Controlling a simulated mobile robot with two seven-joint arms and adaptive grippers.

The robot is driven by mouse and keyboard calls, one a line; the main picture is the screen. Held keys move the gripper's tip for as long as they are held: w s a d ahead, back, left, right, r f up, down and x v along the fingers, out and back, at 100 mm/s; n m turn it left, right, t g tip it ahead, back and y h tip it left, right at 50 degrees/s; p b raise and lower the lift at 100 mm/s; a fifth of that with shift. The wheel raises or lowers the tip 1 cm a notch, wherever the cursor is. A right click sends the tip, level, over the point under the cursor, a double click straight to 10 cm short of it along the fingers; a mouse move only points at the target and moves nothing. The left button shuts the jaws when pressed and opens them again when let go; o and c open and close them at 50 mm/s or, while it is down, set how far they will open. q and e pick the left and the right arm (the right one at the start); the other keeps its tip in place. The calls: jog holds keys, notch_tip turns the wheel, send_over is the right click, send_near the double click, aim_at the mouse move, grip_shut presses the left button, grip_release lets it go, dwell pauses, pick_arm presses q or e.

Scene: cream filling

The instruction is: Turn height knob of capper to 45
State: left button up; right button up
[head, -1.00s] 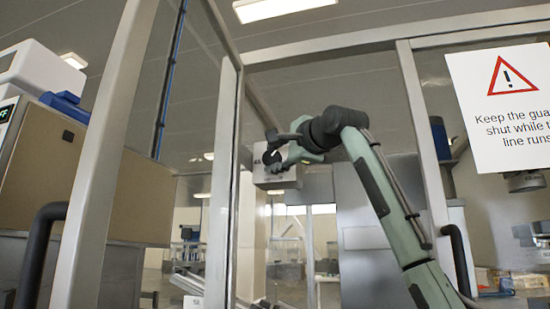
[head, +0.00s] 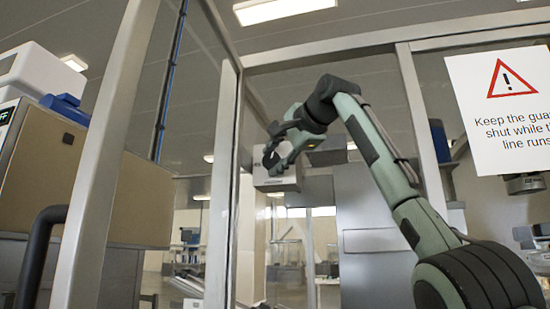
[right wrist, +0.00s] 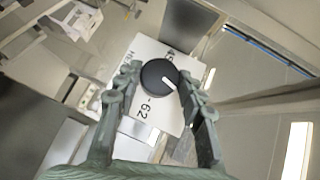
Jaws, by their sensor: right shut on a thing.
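The height knob (right wrist: 158,78) is a round black dial with a white pointer line on the pale face of the capper's box (right wrist: 150,50). In the right wrist view the pointer points to the lower right, and a printed "-62" stands below the knob. Other lettering on the face is partly hidden. My right gripper (right wrist: 158,82) is shut on the knob, one finger on each side. In the head view the box (head: 282,182) is at the middle, and my right gripper (head: 271,150) is at its upper face. My left gripper is not in view.
A metal guard frame surrounds the opening, with a post (head: 222,190) on the left and another post (head: 422,140) on the right. A warning sign (head: 505,95) hangs at the right. A brown machine (head: 60,180) stands at the left.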

jog(key=o, duration=1.2)
jog(key=shift+c, duration=0.2)
jog(key=v, duration=1.2)
